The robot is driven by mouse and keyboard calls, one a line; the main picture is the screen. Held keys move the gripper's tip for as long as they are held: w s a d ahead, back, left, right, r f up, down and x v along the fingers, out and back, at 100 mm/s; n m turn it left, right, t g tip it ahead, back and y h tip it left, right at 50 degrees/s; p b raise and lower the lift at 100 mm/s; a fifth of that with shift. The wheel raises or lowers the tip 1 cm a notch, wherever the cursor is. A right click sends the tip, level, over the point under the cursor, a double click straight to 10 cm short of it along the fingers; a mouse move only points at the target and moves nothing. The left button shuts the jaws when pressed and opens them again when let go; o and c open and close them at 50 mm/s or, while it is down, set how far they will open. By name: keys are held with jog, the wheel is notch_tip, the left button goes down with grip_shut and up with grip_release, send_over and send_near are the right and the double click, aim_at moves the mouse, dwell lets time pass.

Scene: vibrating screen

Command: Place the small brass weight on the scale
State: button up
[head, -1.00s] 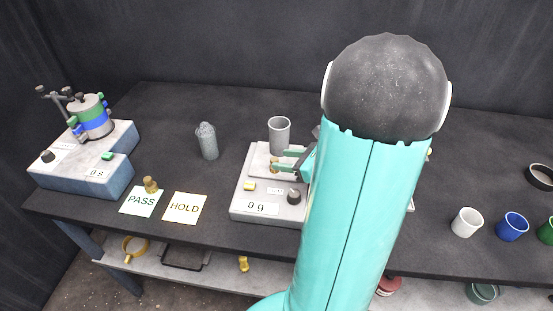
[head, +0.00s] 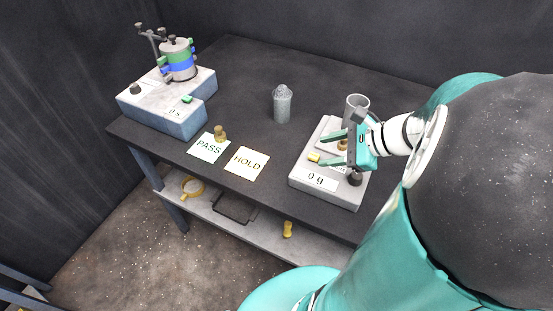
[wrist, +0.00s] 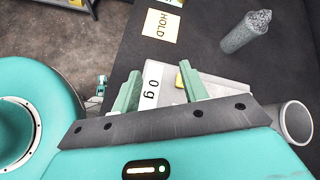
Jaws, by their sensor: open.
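The scale (head: 328,196) is a pale box with a raised plate, and its display reads 0 g. My gripper (head: 330,149) is open, reaching in over the scale from the right. A small brass piece (head: 342,146) shows between its green fingers, at the plate; I cannot tell whether it rests on the plate. Another brass weight (head: 220,133) stands on the PASS card (head: 207,149). A third brass piece (head: 287,229) is on the lower shelf.
A grey cup (head: 357,106) stands behind the scale. A grey lumpy-topped cylinder (head: 282,106) stands left of it. The HOLD card (head: 244,162) lies beside PASS. A shaker machine (head: 170,100) with a banded pot is at far left.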

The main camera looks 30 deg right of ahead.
jog(key=s+a+r+n+g+h, duration=0.1)
jog(key=a+r+n+h, duration=0.2)
jog(key=a+n, duration=0.5)
jog(key=s+a+r+n+g+h, duration=0.1)
jog(key=a+r+n, duration=0.4)
jog(key=n, duration=0.9)
jog(key=s+a+h, duration=0.1)
jog(key=a+h, duration=0.1)
jog(key=a, duration=0.1)
jog(key=shift+s+a+n+h, duration=0.2)
jog(key=shift+s+n+h, duration=0.1)
jog(key=shift+n, duration=0.1)
jog(key=shift+d, duration=0.1)
